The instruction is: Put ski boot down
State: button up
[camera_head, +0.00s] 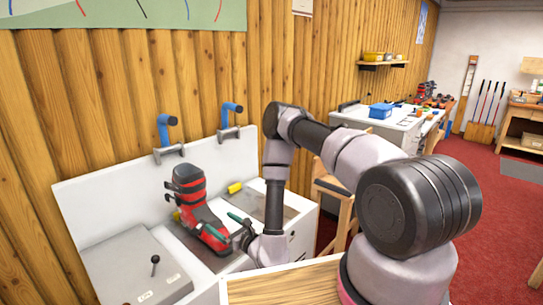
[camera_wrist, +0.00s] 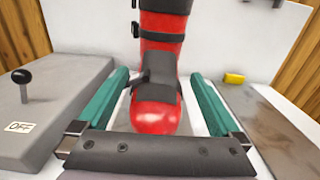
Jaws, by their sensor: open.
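The ski boot (camera_head: 187,187) is red with black straps and cuff. It stands upright on the binding bench (camera_head: 81,212) between the grey box and the brown-topped section. In the wrist view the boot's red toe (camera_wrist: 154,112) points toward me, between the two green fingers of my gripper (camera_wrist: 160,85). My gripper (camera_head: 227,226) is open, with a gap visible between each finger and the boot. The boot's sole and heel are hidden.
A grey box with a black lever and an OFF label (camera_wrist: 22,127) stands left of the boot. A yellow block (camera_head: 235,187) lies behind, to the right. Two blue-handled clamps (camera_head: 167,130) are on the white back panel. A wooden top (camera_head: 290,287) is in front.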

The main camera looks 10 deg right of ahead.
jog(key=s+a+r+n+g+y, duration=0.25)
jog(key=r+n+g+y, duration=0.35)
jog(key=r, duration=0.9)
jog(key=s+a+r+n+g+y, duration=0.3)
jog(key=r+n+g, duration=0.45)
jog(key=r, duration=0.65)
jog(key=s+d+r+n+g+h, duration=0.4)
jog(key=s+r+n+g, duration=0.2)
jog(key=s+r+n, duration=0.25)
jog(key=s+d+r+n+t+h, duration=0.1)
jog(key=s+d+r+t+h, duration=0.1)
jog(key=d, duration=0.6)
jog(key=s+d+r+n+t+h, duration=0.1)
jog(key=s+d+r+t+h, duration=0.2)
jog(key=d+r+t+h, duration=0.2)
jog(key=s+d+r+t+h, duration=0.2)
jog(key=d+r+t+h, duration=0.2)
jog(key=d, duration=0.7)
jog(key=shift+s+d+n+t+h, duration=0.25)
jog(key=shift+d+n+t+h, duration=0.15)
jog(key=shift+h, duration=0.6)
